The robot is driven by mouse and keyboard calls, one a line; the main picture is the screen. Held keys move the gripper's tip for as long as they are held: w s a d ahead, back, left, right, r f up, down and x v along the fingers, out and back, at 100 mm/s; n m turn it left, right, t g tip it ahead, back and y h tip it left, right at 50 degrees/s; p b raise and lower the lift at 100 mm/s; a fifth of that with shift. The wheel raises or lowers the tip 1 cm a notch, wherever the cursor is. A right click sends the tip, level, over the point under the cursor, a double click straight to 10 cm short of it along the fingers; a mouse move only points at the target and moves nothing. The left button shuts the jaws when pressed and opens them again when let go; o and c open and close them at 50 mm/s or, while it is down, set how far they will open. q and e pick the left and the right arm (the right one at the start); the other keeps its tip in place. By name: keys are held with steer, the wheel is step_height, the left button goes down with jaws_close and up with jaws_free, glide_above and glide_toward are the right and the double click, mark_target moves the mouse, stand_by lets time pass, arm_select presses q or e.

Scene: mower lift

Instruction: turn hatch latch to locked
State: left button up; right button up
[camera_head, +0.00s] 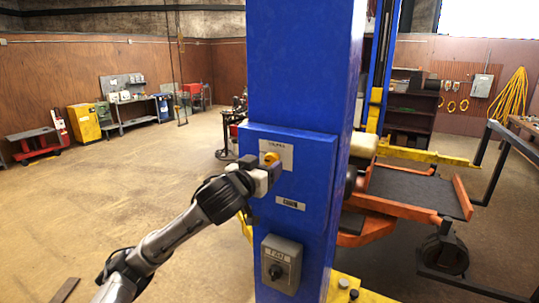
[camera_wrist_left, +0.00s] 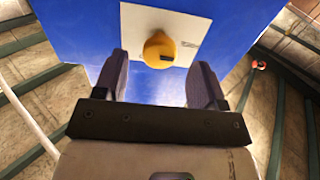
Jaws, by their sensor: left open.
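The hatch latch is a round yellow knob (camera_head: 270,157) on a pale label plate (camera_head: 286,150). The plate is on the blue hatch panel (camera_head: 312,188) of the tall blue post. My left gripper (camera_head: 272,170) is at the plate, just below the knob in the head view, and partly covers it. My right gripper is not in view.
A grey box with a dark rotary switch (camera_head: 281,263) is lower on the post. A small label (camera_head: 290,203) sits between it and the knob. An orange lift platform (camera_head: 415,190) stands right of the post. The floor at left is mostly clear.

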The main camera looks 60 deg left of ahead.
mark_target(270, 162)
arm_select(q)
steer(key=shift+p+x, duration=0.55)
steer(key=shift+x, duration=1.05)
steer(key=shift+c, duration=0.4)
steer(key=c, duration=0.8)
